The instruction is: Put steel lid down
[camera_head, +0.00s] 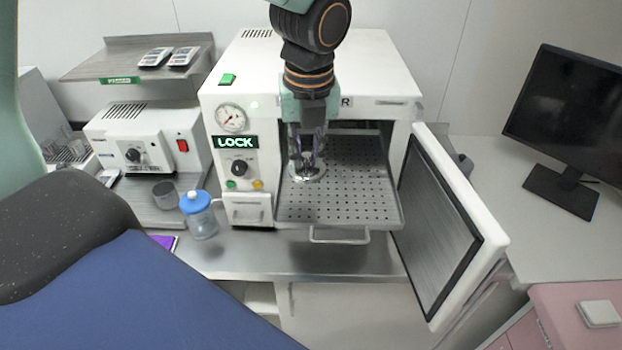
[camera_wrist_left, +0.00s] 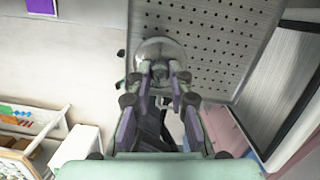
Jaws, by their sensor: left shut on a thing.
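The steel lid (camera_head: 308,173) is a small round shiny disc over the left part of the perforated tray (camera_head: 350,205). My left gripper (camera_head: 307,158) reaches down from above and is shut on the lid. In the left wrist view the lid (camera_wrist_left: 162,50) shows at the fingertips of the gripper (camera_wrist_left: 160,75), with the tray's holes (camera_wrist_left: 225,45) beyond it. I cannot tell whether the lid touches the tray. The tray is pulled partly out of the open sterilizer (camera_head: 378,90). My right gripper is not in view.
The sterilizer door (camera_head: 440,220) stands open at the right. A blue-capped jar (camera_head: 200,222) and a grey cup (camera_head: 165,194) stand on the steel counter (camera_head: 290,262) at the left. A monitor (camera_head: 570,110) is at the far right. The tray's right part is clear.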

